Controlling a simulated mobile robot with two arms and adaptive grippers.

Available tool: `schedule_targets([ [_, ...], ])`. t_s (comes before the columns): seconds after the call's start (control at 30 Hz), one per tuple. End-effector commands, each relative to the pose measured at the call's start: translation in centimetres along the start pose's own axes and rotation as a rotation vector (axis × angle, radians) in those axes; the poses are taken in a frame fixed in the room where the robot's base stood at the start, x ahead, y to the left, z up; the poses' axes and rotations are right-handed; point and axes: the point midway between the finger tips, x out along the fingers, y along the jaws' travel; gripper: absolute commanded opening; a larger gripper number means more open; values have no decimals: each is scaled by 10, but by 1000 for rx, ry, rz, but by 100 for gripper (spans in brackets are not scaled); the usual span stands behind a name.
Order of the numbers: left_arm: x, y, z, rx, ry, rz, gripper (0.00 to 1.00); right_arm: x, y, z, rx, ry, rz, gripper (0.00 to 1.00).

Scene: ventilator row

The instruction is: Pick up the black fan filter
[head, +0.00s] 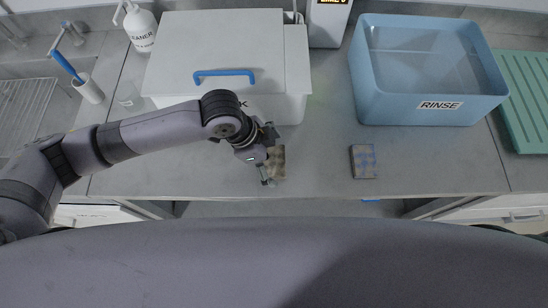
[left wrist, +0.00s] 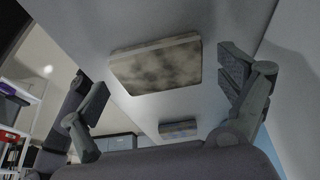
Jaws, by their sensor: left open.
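No plainly black filter shows. A flat rectangular pad (head: 278,162), mottled beige and dark grey-brown, lies on the grey counter below the white box in the head view. It shows whole in the left wrist view (left wrist: 157,66), between and beyond the fingers. My right gripper is not in view.
The white box (head: 219,50) with a blue handle stands behind my left gripper. A blue rinse tub (head: 435,104) stands at the back right, beside a green ribbed mat (head: 527,95). A white cleaner bottle (head: 141,30) and a sink are left. Counter (head: 320,150) between the pads is clear.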

Motion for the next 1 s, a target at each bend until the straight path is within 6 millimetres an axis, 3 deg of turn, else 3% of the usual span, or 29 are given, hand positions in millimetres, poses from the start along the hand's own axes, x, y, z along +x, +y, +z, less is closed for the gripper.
schedule_targets([
  [0.17,0,0,0,0,0,0,94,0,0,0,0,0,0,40],
  [0.8,0,0,0,0,0,0,51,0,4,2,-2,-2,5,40],
  [1.0,0,0,0,0,0,0,51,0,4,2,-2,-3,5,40],
])
